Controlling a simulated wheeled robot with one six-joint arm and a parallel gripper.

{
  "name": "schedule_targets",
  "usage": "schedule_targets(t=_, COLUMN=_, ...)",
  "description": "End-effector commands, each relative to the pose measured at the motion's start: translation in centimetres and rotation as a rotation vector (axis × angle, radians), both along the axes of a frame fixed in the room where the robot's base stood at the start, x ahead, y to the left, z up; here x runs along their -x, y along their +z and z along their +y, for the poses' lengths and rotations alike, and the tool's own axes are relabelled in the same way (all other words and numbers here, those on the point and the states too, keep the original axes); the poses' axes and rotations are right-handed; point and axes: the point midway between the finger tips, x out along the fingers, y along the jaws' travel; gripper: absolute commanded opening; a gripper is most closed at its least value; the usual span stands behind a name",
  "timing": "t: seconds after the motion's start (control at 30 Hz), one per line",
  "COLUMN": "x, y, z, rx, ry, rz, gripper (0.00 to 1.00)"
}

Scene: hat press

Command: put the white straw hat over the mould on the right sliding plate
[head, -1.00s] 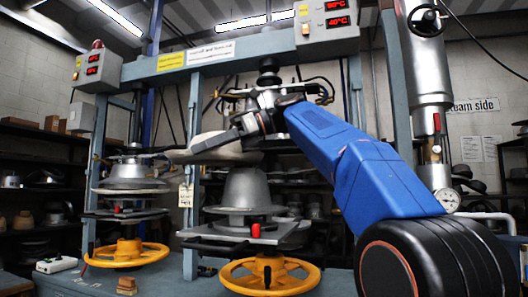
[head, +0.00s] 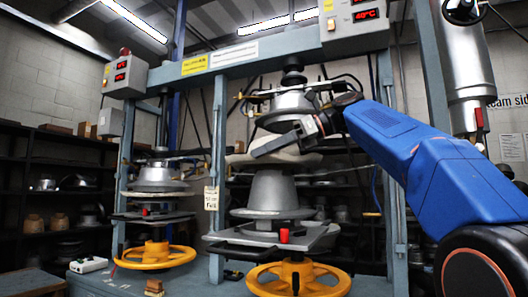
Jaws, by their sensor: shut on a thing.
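The white straw hat (head: 290,155) is held in the air over the mould. My gripper (head: 268,146) is shut on the hat, with its grey fingers across it. The grey metal mould (head: 272,189) stands upright on the right sliding plate (head: 228,236). The hat's underside sits close above the mould's top; whether they touch I cannot tell. Part of the hat is hidden behind my gripper.
The upper metal die (head: 288,104) hangs just above the hat and my gripper. Press posts (head: 218,165) stand on both sides. A red knob (head: 284,236) is on the plate's front, with a yellow handwheel (head: 300,281) below. A second press station (head: 155,180) stands at left.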

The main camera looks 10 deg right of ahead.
Motion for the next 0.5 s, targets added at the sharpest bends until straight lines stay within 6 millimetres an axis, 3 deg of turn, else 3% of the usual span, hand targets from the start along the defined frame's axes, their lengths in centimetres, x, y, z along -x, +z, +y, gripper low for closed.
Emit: schedule_targets(t=0.5, x=0.0, y=-2.3, z=0.0, rx=0.001, ry=-0.002, rz=-0.004, gripper=0.00)
